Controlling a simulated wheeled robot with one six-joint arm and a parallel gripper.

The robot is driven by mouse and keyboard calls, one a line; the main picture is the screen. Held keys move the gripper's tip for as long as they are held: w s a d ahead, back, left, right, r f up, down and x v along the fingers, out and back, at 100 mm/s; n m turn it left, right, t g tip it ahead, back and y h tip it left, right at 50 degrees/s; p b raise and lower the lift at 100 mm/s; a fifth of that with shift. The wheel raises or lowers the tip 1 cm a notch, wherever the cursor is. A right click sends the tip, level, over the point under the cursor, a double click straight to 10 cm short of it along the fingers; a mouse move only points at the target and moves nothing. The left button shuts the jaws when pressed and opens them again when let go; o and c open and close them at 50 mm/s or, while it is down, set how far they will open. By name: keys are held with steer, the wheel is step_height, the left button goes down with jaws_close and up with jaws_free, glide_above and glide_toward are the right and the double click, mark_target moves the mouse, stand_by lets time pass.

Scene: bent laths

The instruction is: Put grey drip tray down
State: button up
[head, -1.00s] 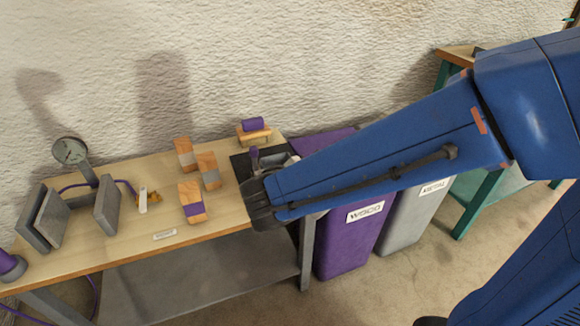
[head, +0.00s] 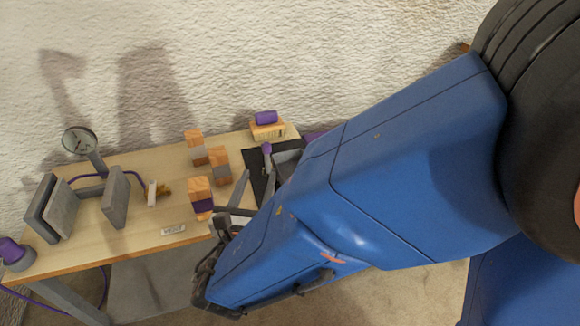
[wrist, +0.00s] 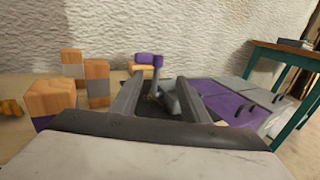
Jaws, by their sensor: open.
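A grey piece (head: 287,158), which looks like the drip tray, lies on the black mat (head: 258,180) at the right end of the bench. My arm hides part of it. A purple-topped grey handle (head: 266,151) stands beside it. In the wrist view the grey piece (wrist: 170,98) and the handle (wrist: 157,72) show beyond and between the two spread fingers of my gripper (wrist: 158,82).
Wood-and-grey blocks (head: 219,165) and a purple-banded block (head: 200,193) stand left of my gripper. A dial gauge (head: 80,142) and grey upright plates (head: 117,197) are further left. Purple bins (wrist: 225,100) and a teal-legged table (wrist: 290,62) lie to the right.

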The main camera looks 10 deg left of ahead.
mark_target(268, 152)
steer(key=w, duration=1.1)
steer(key=shift+a, duration=0.4)
steer(key=w, duration=0.2)
steer(key=w+a, duration=0.1)
steer(key=w, duration=0.2)
steer(key=shift+w+r, duration=0.15)
steer(key=shift+c, duration=0.7)
jaws_close()
